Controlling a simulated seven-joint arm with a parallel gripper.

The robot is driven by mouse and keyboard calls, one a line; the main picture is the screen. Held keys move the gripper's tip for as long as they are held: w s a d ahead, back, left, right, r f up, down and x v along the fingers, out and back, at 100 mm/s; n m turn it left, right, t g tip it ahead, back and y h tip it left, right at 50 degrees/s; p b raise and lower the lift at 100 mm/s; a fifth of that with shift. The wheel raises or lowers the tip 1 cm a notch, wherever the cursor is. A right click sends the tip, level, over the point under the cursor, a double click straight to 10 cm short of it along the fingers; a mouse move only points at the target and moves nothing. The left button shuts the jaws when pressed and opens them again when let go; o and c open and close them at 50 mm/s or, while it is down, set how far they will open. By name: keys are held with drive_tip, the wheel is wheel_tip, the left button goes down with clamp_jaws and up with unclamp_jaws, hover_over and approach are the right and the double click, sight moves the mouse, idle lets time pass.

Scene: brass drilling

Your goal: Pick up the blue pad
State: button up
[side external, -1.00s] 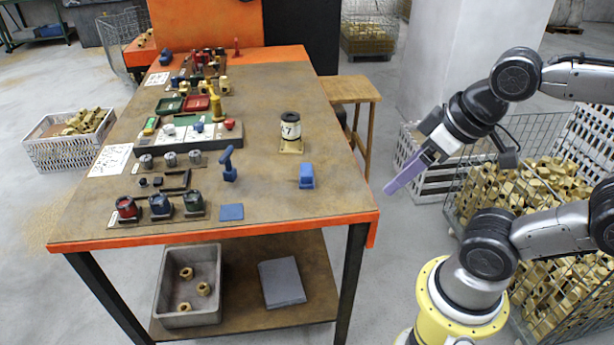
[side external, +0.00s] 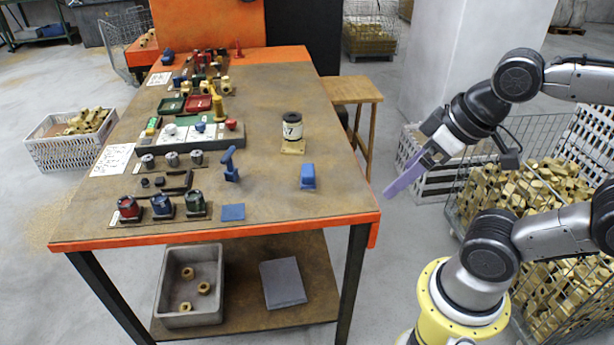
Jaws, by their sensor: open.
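The blue pad (side external: 233,212) is a flat blue square lying on the worn brown table top, close to the orange front edge. Nothing covers it. My gripper (side external: 405,178) has long lilac fingers. It is open and hangs in the air beyond the table's right edge, well to the right of the pad and apart from everything. The gap between the fingers is hard to make out from this side.
A blue upright-handled piece (side external: 230,166) stands just behind the pad, with a blue block (side external: 308,177) to its right. Three small pots (side external: 163,206) stand left of it. The table between pad and right edge is mostly clear.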

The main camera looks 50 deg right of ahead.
drive_tip(key=w+r+m, duration=0.6)
drive_tip(key=m, duration=0.8)
drive_tip(key=m+g, duration=0.6)
drive_tip(key=m, duration=0.8)
hover_over(308, 170)
drive_tip(key=f, duration=1.9)
drive_tip(key=shift+d+f, duration=0.35)
drive_tip(key=shift+f, duration=0.05)
drive_tip(key=shift+a+f, duration=0.15)
drive_tip(key=shift+f, duration=1.35)
drive_tip(key=shift+a+f, duration=0.1)
drive_tip(key=shift+f, duration=1.35)
